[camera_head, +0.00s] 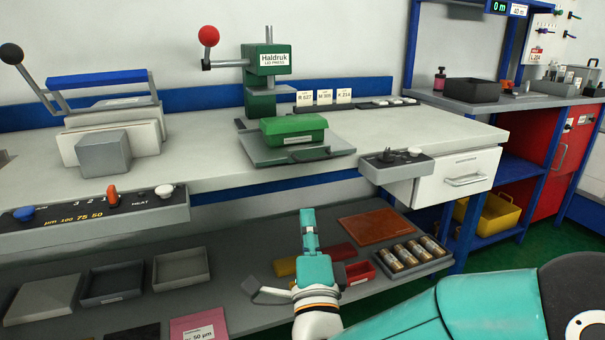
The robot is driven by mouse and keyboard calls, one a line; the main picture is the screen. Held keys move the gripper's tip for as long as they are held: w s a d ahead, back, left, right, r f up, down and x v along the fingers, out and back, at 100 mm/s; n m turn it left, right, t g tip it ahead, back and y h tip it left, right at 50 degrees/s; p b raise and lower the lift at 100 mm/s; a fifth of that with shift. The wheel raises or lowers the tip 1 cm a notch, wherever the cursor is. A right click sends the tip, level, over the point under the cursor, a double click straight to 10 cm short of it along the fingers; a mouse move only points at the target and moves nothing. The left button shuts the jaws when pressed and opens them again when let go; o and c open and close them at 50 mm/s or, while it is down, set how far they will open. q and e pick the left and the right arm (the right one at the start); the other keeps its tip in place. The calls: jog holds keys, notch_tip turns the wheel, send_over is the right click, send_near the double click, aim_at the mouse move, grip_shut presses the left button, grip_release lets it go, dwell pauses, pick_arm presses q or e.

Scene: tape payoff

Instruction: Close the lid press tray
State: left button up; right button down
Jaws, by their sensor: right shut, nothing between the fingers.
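The lid press (267,70) is a green machine with a red-knobbed lever (209,37), standing on the grey bench. Its flat grey tray (335,144) sticks out in front of the press column, with a dark handle (312,155) along its front edge. A green block (294,130) with a white label sits over the tray. My right gripper (308,217) is teal, points up and is shut and empty. In the picture it is below the tray, in front of the bench, apart from the handle. My left gripper is not in view.
A white drawer (445,178) and a small knob panel (397,164) are on the right of the bench front. A heater control panel (95,214) juts out at left. A lower shelf (225,262) holds trays, a brown plate (381,226) and several rolls (405,256).

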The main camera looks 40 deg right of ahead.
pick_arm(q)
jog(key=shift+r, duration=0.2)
pick_arm(e)
jog(key=x, duration=1.1)
jog(key=shift+w+d, duration=0.15)
jog(key=shift+w, duration=0.15)
